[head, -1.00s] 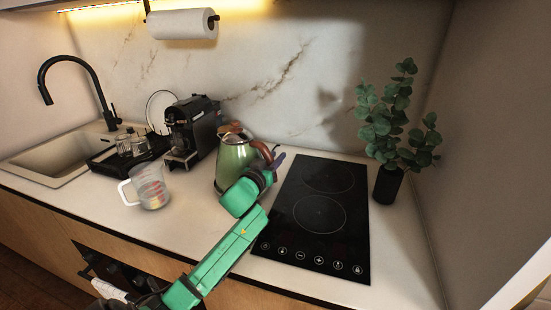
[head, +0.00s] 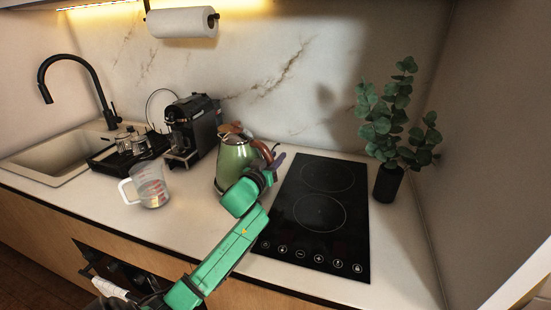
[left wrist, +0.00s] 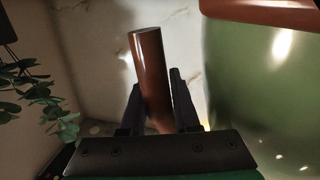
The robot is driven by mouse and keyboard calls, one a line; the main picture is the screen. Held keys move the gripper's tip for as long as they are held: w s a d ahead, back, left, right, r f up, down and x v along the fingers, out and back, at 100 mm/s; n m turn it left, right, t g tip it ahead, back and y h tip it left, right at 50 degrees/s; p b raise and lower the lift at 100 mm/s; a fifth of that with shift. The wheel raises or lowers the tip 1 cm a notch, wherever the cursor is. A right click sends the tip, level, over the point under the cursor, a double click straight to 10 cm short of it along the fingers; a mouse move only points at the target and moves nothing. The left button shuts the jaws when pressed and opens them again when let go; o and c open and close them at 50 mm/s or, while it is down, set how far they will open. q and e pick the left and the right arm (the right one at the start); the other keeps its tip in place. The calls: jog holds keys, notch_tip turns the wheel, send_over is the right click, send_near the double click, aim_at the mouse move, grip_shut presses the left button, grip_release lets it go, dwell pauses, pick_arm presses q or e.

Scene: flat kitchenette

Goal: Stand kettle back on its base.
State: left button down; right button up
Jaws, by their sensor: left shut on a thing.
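The green kettle (head: 234,163) with a brown handle is upright at the middle of the counter, left of the cooktop. It also shows large at the right of the left wrist view (left wrist: 262,95). My left gripper (head: 274,163) is at the kettle's right side. In the left wrist view its two dark fingers lie either side of the brown handle (left wrist: 150,65), shut on it. The kettle's base cannot be made out, and I cannot tell whether the kettle's bottom touches anything. My right gripper is not in view.
A black cooktop (head: 318,215) lies right of the kettle, with a potted plant (head: 388,183) beyond. A coffee machine (head: 190,130) stands close on the left. A clear measuring jug (head: 151,186) stands nearer the front left.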

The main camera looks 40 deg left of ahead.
pick_arm(q)
jog(key=shift+f, duration=0.2)
jog(key=c, duration=0.9)
grip_release()
jog(key=shift+c, duration=0.2)
jog(key=shift+s+f, duration=0.1)
jog(key=shift+f, duration=0.2)
jog(key=s+p, duration=0.1)
jog(key=s, duration=0.2)
jog(key=s+d+p, duration=0.1)
jog(key=s, duration=0.3)
jog(key=s+d+p, duration=0.1)
jog(key=s, duration=0.2)
jog(key=shift+s+d+r+p, duration=0.15)
jog(key=shift+s+r+p, duration=0.05)
jog(key=shift+s+p, duration=0.2)
